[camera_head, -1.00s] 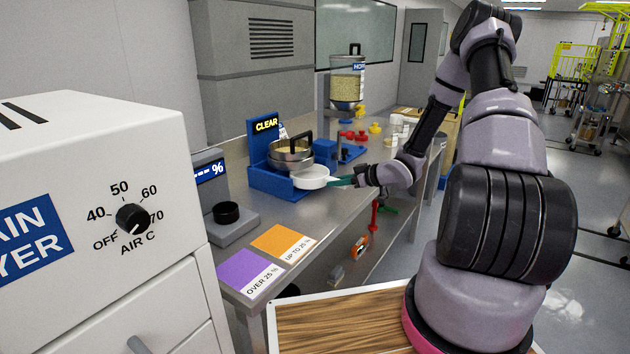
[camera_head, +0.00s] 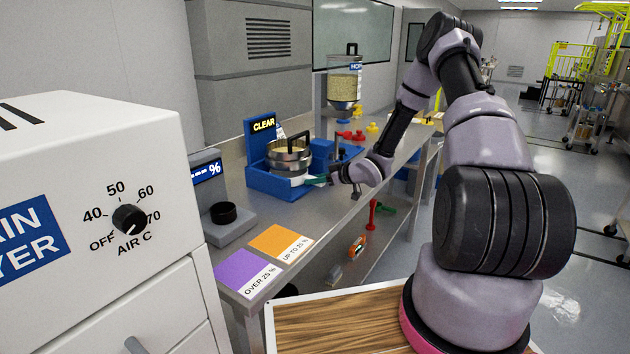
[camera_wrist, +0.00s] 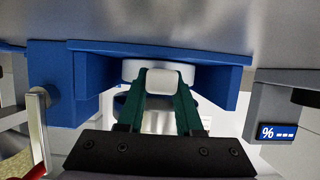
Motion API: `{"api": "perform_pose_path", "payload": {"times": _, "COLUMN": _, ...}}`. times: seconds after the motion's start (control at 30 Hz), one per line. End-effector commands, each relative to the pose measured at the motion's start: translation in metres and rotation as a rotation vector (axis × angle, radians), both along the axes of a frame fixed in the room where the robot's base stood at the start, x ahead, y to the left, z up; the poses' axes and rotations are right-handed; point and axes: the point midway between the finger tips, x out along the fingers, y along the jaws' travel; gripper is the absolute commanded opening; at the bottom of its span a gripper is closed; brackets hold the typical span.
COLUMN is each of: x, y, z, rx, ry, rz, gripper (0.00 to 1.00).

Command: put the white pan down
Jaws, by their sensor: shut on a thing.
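The white pan (camera_head: 298,180) is low in the blue stand (camera_head: 268,186), directly below the round metal sieve (camera_head: 289,158), which hides most of it. Whether the pan touches the stand's floor cannot be told. My gripper (camera_head: 322,180) reaches in from the right with its green fingers at the pan's near side. In the wrist view, the fingers (camera_wrist: 161,90) are shut on the pan's pale handle tab, and a strip of the white pan (camera_wrist: 131,69) shows behind it between the blue walls (camera_wrist: 88,78).
The stand has a lit CLEAR sign (camera_head: 264,124). A percent meter (camera_head: 209,168) with a black cup (camera_head: 223,212), an orange card (camera_head: 279,242) and a purple card (camera_head: 247,272) lie nearer. A grain hopper (camera_head: 344,82) stands behind. The bench's front strip is clear.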

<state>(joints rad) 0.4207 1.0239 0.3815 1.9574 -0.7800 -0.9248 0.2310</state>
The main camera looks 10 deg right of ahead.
Motion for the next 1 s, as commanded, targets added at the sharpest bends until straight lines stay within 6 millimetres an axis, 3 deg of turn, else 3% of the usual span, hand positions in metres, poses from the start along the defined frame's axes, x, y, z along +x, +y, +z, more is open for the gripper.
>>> {"api": "perform_pose_path", "payload": {"times": 0.07, "x": 0.0, "y": 0.0, "z": -0.003, "rx": 0.001, "ry": 0.001, "rz": 0.0, "gripper": 0.0}}
{"api": "perform_pose_path", "payload": {"times": 0.1, "x": 0.0, "y": 0.0, "z": -0.003, "rx": 0.001, "ry": 0.001, "rz": 0.0, "gripper": 0.42}}
{"api": "perform_pose_path", "payload": {"times": 0.17, "x": 0.0, "y": 0.0, "z": -0.003, "rx": 0.001, "ry": 0.001, "rz": 0.0, "gripper": 0.64}}
{"api": "perform_pose_path", "payload": {"times": 0.57, "x": -0.001, "y": -0.001, "z": 0.002, "rx": -0.001, "ry": -0.001, "rz": -0.001, "gripper": 0.64}}
{"api": "perform_pose_path", "payload": {"times": 1.0, "x": -0.056, "y": -0.058, "z": 0.035, "rx": 0.0, "ry": 0.0, "rz": -0.004, "gripper": 0.64}}
